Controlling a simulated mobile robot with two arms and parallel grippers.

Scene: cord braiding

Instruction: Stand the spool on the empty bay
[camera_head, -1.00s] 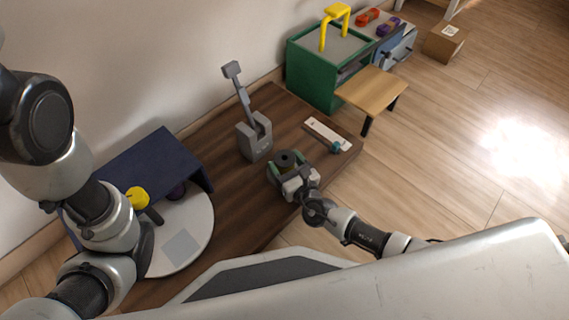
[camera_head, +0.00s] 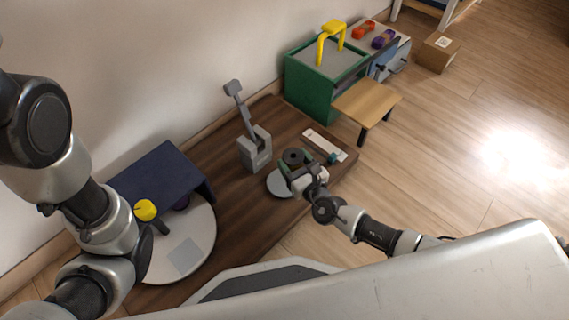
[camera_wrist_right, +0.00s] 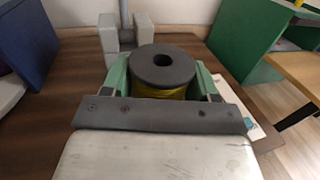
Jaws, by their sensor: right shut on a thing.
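The spool (camera_head: 294,157) has dark grey flanges. In the right wrist view the spool (camera_wrist_right: 163,71) shows yellow-olive cord below its top flange and stands upright. My right gripper (camera_head: 293,165) has green fingers shut on the spool, one on each side. It holds the spool above the table, beside a small light grey disc (camera_head: 280,184). The large white round plate (camera_head: 200,250) at the left carries a flat grey square (camera_head: 184,257) with nothing on it. I cannot tell for certain whether that square is the empty bay. My left gripper is not in view.
A navy cover (camera_head: 155,172) stands over the plate's back, with a yellow knob (camera_head: 145,210) and a purple thing (camera_head: 182,202) near it. A grey stand with a lever (camera_head: 254,150) is behind the spool. A white strip (camera_head: 324,144) lies to the right. Bare brown table (camera_head: 235,205) lies between.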

